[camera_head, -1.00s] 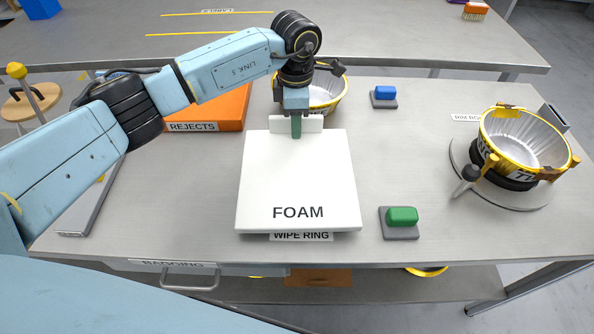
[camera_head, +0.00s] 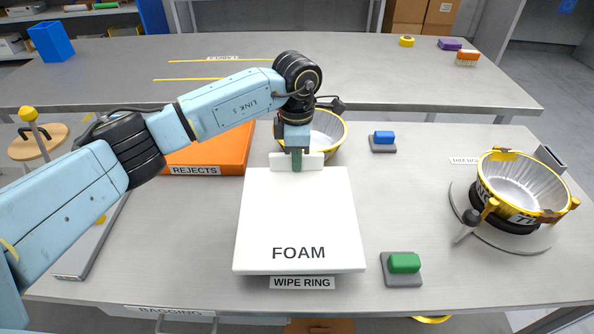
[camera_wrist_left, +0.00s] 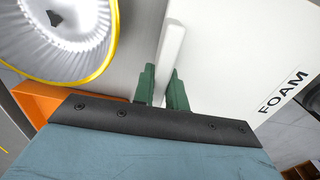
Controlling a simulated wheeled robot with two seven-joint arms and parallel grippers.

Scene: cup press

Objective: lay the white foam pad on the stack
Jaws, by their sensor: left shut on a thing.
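The white foam pad (camera_head: 299,220), marked FOAM, is held flat over the front middle of the table. My left gripper (camera_head: 296,162) is shut on the upright tab at the pad's far edge. The left wrist view shows the green fingers (camera_wrist_left: 165,90) on both sides of the tab, with the pad (camera_wrist_left: 235,60) to the right. The stack is not clearly seen; the pad hides whatever lies under it. A cup-shaped ring with a yellow rim (camera_head: 329,130) stands just behind the gripper, partly hidden by it. My right gripper is not in view.
An orange REJECTS tray (camera_head: 210,152) lies back left. A yellow-rimmed fluted cup (camera_head: 522,182) sits in a round fixture at right. Green (camera_head: 404,263) and blue (camera_head: 384,138) buttons stand right of the pad. A WIPE RING label (camera_head: 302,283) lies at the front.

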